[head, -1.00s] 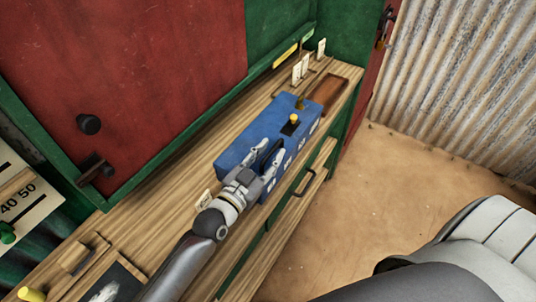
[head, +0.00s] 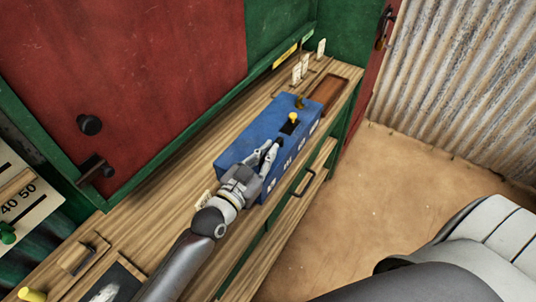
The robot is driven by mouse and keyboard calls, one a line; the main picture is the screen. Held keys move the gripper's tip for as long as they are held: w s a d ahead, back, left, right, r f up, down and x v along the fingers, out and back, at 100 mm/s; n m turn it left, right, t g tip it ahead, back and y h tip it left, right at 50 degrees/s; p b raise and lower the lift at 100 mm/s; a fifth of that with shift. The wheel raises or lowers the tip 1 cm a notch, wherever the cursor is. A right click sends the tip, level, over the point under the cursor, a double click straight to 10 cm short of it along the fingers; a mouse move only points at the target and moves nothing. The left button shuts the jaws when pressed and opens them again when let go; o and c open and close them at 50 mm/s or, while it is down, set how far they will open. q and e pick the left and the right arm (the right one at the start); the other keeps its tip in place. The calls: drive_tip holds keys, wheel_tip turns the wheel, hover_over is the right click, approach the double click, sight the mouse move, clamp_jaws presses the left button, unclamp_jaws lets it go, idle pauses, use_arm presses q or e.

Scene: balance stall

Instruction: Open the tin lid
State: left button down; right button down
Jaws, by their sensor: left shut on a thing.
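A long blue tin (head: 240,150) stands on the wooden counter, with pale markings along its front side. A yellow knob (head: 293,118) stands on a black patch on its top. My left gripper (head: 272,151) is over the near part of the tin's top, its fingers drawn together on a small dark handle (head: 281,143), which the fingers mostly hide. No gap shows between the tin's top and its body. My right gripper is not in view.
A brown tray (head: 328,92) and small white cards (head: 300,70) stand beyond the tin on the counter (head: 150,205). A red panel (head: 120,70) rises behind. A drawer handle (head: 303,183) sticks out below the counter's front edge.

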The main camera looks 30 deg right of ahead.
use_arm(q)
drive_tip(key=shift+w+a+r+n, duration=0.1)
drive_tip(key=shift+w+r+n, duration=0.15)
drive_tip(key=shift+r, duration=0.25)
drive_tip(key=r+n, duration=0.1)
drive_tip(key=w+a+r+n, duration=0.1)
drive_tip(key=n, duration=0.1)
drive_tip(key=w+r+n, duration=0.1)
drive_tip(key=r, duration=0.1)
drive_tip(key=shift+w+a, duration=0.2)
drive_tip(key=shift+a, duration=0.05)
drive_tip(key=w+a+r+n+b, duration=0.2)
drive_tip(key=w+a+r+n, duration=0.1)
drive_tip(key=w+n, duration=0.3)
drive_tip(key=shift+w+a+r+n+b, duration=0.3)
drive_tip(key=shift+w+a+r+n, duration=0.15)
drive_tip(key=shift+n, duration=0.6)
drive_tip(key=shift+f, duration=0.1)
